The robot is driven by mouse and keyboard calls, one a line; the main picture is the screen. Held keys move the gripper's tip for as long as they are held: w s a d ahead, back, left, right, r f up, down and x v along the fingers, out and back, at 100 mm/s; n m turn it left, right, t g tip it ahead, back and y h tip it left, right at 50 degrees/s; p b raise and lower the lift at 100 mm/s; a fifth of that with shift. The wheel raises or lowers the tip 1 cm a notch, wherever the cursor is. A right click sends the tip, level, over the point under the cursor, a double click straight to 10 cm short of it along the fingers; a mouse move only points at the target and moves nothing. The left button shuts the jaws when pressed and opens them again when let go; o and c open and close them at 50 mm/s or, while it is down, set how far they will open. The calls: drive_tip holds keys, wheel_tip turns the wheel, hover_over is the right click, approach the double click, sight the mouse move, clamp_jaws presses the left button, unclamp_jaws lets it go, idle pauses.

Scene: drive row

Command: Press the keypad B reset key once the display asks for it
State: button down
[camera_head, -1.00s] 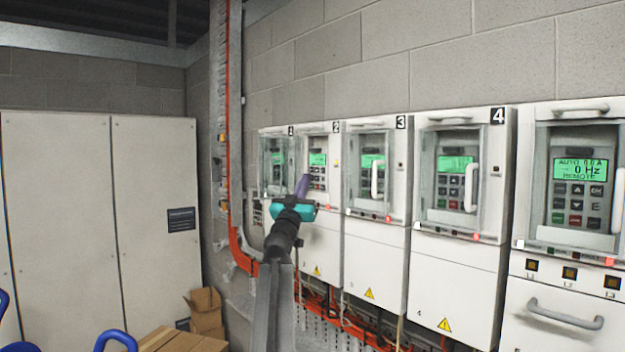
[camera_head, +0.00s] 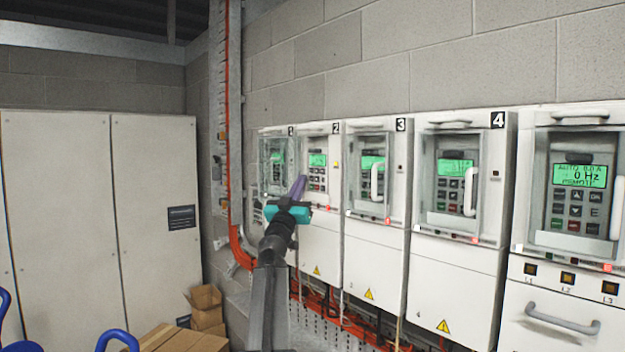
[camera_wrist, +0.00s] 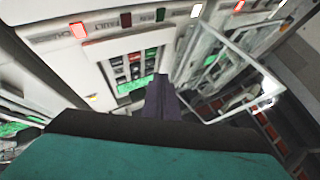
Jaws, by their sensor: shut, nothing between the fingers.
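My gripper (camera_head: 299,186) has purple fingers, shut and empty, in front of the drive marked 2. Its teal body shows in the wrist view below the fingers (camera_wrist: 163,95). Drive 2's keypad (camera_head: 317,179) shows small dark and red keys under a lit green display (camera_head: 317,160); the display text is too small to read. In the wrist view the keypad (camera_wrist: 130,65) and display (camera_wrist: 135,84) lie left of the fingers, with no clear contact. I cannot read a letter B on any keypad, nor tell which key is reset.
Clear framed covers stand before other keypads, including drive 3 (camera_head: 371,172) and drive 4 (camera_head: 452,185). In the wrist view, a clear cover frame (camera_wrist: 268,78) juts out right of the fingers. Cardboard boxes (camera_head: 206,306) sit on the floor.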

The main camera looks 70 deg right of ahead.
drive_tip(key=w+a+p, duration=0.1)
drive_tip(key=a+p, duration=0.1)
drive_tip(key=w+a+p, duration=0.1)
drive_tip(key=a, duration=0.1)
drive_tip(key=shift+w, duration=0.3)
idle(0.7)
